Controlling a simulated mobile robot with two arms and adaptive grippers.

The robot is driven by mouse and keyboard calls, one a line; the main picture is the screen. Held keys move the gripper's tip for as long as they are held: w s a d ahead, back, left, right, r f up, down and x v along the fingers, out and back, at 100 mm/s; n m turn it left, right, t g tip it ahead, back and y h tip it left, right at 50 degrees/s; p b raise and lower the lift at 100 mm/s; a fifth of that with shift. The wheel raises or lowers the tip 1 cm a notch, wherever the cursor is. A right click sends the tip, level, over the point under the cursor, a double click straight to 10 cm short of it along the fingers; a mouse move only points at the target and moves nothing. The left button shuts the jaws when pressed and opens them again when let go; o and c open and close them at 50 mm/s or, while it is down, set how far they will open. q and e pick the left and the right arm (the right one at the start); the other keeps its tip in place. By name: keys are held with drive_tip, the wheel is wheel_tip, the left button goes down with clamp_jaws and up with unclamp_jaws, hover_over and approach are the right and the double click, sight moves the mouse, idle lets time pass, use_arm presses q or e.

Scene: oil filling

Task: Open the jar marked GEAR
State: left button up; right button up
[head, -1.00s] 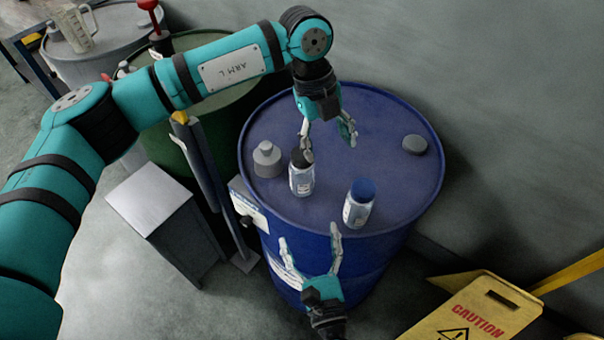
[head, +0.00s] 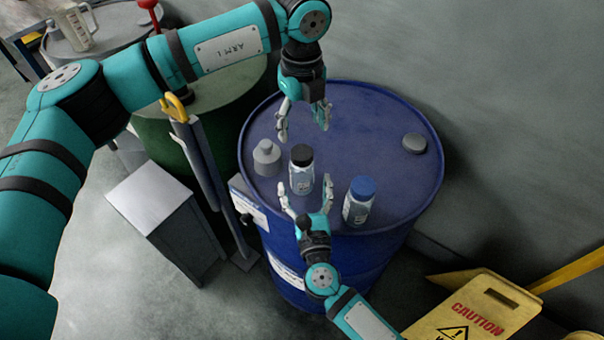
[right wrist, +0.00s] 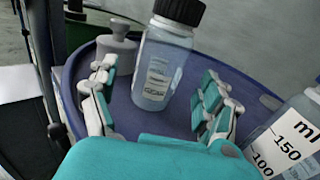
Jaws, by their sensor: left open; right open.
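A clear jar with a black lid (head: 302,157) stands upright on the blue drum (head: 390,130). It also shows in the right wrist view (right wrist: 158,82), where the writing on its label is too small to read. A second jar with a blue lid (head: 358,205) stands to its right; its side shows ml marks in the right wrist view (right wrist: 292,142). I cannot tell which jar is marked GEAR. My right gripper (head: 305,184) is open, its fingers spread on either side of the black-lidded jar's lower part, not closed on it. My left gripper (head: 303,131) is open and empty above and behind that jar.
A grey stepped weight (head: 266,160) stands left of the black-lidded jar. A grey round piece (head: 414,144) lies at the drum's right. A grey cabinet (head: 160,200) stands to the left. A yellow caution sign (head: 470,310) is at the lower right. The drum's back is clear.

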sight(304, 183)
drive_tip(key=shift+w+a, duration=0.15)
drive_tip(key=shift+w, duration=0.9)
drive_tip(key=shift+w+a, duration=0.1)
drive_tip(key=shift+w, duration=0.9)
